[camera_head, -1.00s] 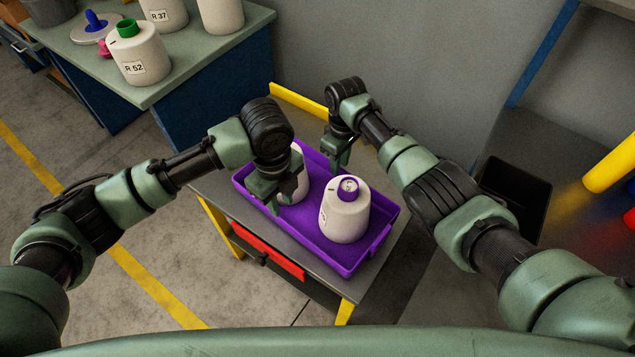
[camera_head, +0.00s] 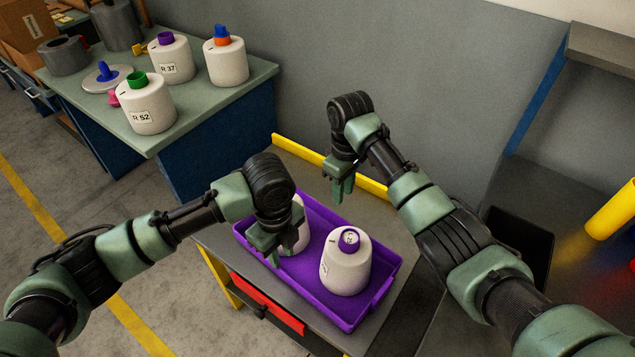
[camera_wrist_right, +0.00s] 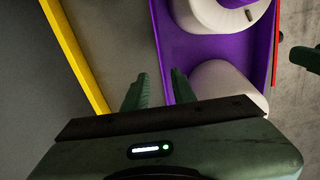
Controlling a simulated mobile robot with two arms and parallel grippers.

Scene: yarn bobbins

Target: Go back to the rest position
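A purple tray (camera_head: 377,297) stands on a small grey-topped cart and holds two white bobbins. The right bobbin (camera_head: 345,270) is upright with a purple top. The left bobbin (camera_head: 299,232) is partly hidden behind my left gripper (camera_head: 264,252). My left gripper points down over the tray's left side, its fingers apart and nothing visible between them. My right gripper (camera_head: 341,188) hangs beyond the tray's far edge, near the yellow rail. In the right wrist view my right gripper (camera_wrist_right: 155,80) is open and empty, beside the tray (camera_wrist_right: 172,35) and clear of both bobbins.
A yellow rail (camera_head: 300,153) edges the cart's far side, near the grey wall. A green-topped table (camera_head: 200,118) at upper left holds several bobbins, including one labelled R 52 (camera_head: 150,112). A dark bin (camera_head: 520,245) and yellow cylinder (camera_head: 612,212) are at right.

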